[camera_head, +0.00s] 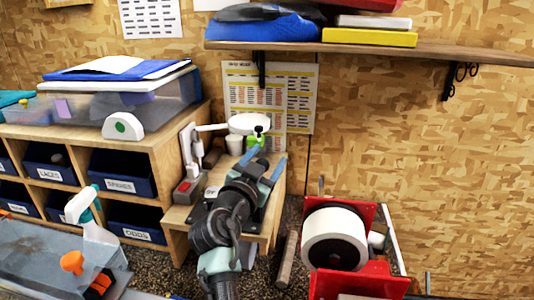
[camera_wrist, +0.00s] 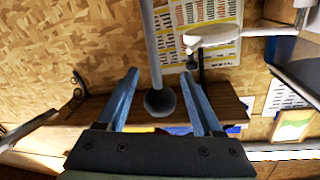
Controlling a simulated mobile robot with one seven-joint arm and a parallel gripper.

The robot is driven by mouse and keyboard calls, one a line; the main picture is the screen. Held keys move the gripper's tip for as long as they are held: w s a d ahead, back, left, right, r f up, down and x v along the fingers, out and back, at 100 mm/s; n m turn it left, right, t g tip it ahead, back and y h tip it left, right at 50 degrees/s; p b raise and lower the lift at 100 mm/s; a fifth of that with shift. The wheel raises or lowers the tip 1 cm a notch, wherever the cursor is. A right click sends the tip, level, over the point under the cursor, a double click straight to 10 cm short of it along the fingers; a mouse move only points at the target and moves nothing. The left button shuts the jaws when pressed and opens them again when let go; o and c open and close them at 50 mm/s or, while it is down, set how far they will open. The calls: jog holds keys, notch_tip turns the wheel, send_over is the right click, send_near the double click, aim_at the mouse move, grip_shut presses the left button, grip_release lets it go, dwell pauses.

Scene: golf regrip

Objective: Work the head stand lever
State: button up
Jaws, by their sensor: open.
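My gripper (camera_head: 271,153) is over the small wooden bench, its two blue fingers spread and pointing toward the back wall. In the wrist view, which is upside down, the open gripper (camera_wrist: 160,72) has a grey rod with a dark round knob (camera_wrist: 158,102) showing between its fingers. This looks like the lever. The rod runs to the picture's top edge. I see no finger clearly touching it, and depth is hard to judge. In the head view I cannot make out the lever; my arm covers much of the bench (camera_head: 176,216).
A white disc on a jointed arm (camera_head: 248,122) is just behind my fingers; it shows in the wrist view (camera_wrist: 212,36). A grey box with a red button (camera_head: 186,190) stands left. A wall shelf (camera_head: 380,49) is above. A red frame with a white roll (camera_head: 334,238) stands right.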

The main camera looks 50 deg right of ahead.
jog(key=shift+d, duration=0.15)
grip_shut()
dwell(0.4)
dwell(1.0)
